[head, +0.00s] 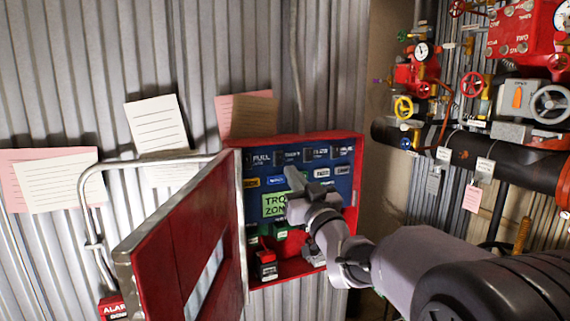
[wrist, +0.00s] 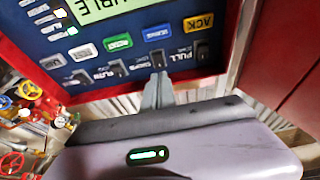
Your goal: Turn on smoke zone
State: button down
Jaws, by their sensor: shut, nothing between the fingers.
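The blue control panel (head: 338,190) sits inside a red wall box (head: 353,216). It has a lit green display (head: 273,205) reading partly "TRO… ZON…" and a top row of dark switches. No label reading "smoke zone" is legible. My gripper (head: 292,176) is shut and empty, in front of the panel beside the display. In the wrist view the panel (wrist: 130,45) appears upside down. The shut fingertips (wrist: 160,76) overlap a dark switch (wrist: 158,58) in the labelled row; I cannot tell whether they touch it. A yellow ACK button (wrist: 198,22) shows there.
The red box door (head: 172,245) stands open at the left, near a bent metal pipe (head: 92,190). Papers (head: 157,124) hang on the corrugated wall. At right are red valves (head: 472,84) and a thick black pipe (head: 470,152).

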aim_at(280, 156)
jog(key=x, duration=0.5)
jog(key=shift+w+r, duration=0.1)
jog(key=shift+w, duration=0.05)
